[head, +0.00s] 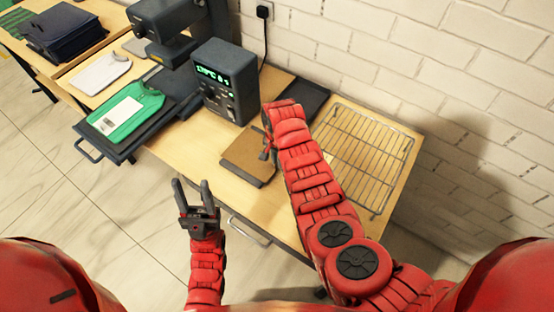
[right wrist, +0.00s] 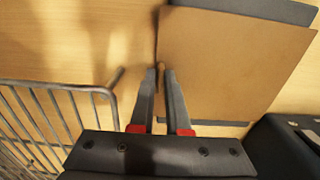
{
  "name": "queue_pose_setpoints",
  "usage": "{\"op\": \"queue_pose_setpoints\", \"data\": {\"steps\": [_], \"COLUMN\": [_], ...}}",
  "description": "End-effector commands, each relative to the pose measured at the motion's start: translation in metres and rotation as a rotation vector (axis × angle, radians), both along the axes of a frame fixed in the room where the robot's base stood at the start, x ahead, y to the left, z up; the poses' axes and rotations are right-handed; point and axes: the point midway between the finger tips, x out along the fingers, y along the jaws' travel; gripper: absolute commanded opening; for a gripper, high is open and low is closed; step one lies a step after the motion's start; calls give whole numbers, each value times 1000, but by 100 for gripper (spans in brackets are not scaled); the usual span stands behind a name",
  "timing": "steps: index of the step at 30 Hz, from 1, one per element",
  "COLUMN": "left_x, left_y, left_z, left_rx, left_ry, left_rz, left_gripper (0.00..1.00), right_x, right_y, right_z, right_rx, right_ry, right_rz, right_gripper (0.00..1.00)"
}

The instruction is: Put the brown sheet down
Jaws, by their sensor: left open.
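The brown sheet (head: 240,152) is flat and roughly square, over a dark grey pad (head: 250,181) on the wooden table. The sheet also shows in the right wrist view (right wrist: 235,60), with the pad's grey edges (right wrist: 265,9) showing past it. My right gripper (right wrist: 160,70) is at one edge of the sheet, its fingertips close together with that edge between them. I cannot tell whether the sheet touches the pad all over. In the head view my right gripper (head: 267,150) is partly hidden by its arm. My left gripper (head: 194,187) is open and empty in front of the table.
A wire rack (head: 365,150) lies right of my right arm, near the wall. A dark control box with a green display (head: 222,80) stands behind the sheet, beside a press with a green garment (head: 126,113) on its platen. A dark tray (head: 303,98) lies at the back.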

Motion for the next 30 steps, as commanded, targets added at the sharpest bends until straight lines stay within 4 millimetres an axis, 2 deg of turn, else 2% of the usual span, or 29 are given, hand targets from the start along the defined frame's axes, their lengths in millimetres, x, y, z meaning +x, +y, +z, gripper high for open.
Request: {"op": "queue_pose_setpoints", "data": {"steps": [1,3,11,17,23,27,30], "left_x": [0,0,0,0,0,0,0], "left_y": [0,0,0,0,0,0,0], "left_z": [0,0,1,0,-7,-18,-17], "left_rx": [0,0,0,0,0,0,0], "left_ry": [0,0,0,0,0,0,0], "left_rz": [0,0,0,0,0,0,0], "left_gripper": [50,50,50,50,50,50,50], "right_x": [0,0,0,1,1,2,1], "right_y": [0,0,0,0,0,0,1], "right_z": [1,1,1,9,32,59,85], "right_rx": [1,0,0,1,0,2,2], "right_ry": [-1,0,0,-2,-5,-6,-5], "right_rz": [0,0,0,0,1,1,1], "right_gripper": [25,37,37,37,37,37,37]}}
